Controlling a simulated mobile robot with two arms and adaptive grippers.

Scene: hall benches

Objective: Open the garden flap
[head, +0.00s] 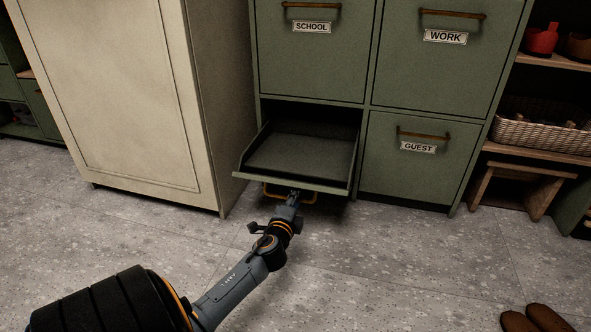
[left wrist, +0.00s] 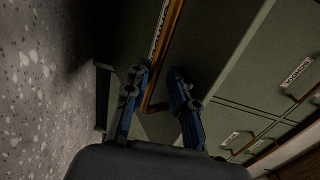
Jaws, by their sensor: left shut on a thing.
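The garden flap (head: 298,154) is the lower left flap of the green cabinet. It is tipped out and down, well open, with its dark inner tray facing up. Its front faces down in the head view, so its label is hidden there; in the left wrist view a label (left wrist: 159,32) shows edge-on and cannot be read. The flap's brass handle (head: 273,193) hangs under its front edge. My left gripper (head: 294,198) is shut on this handle, and the handle (left wrist: 170,42) runs between the fingers in the left wrist view. My right gripper is not in view.
The SCHOOL (head: 312,45), WORK (head: 440,55) and GUEST (head: 415,160) flaps are shut. A cream cabinet (head: 120,90) stands close on the left. A wooden stool (head: 520,183) and a wicker basket (head: 545,133) are at right. Brown shoes (head: 535,318) lie lower right.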

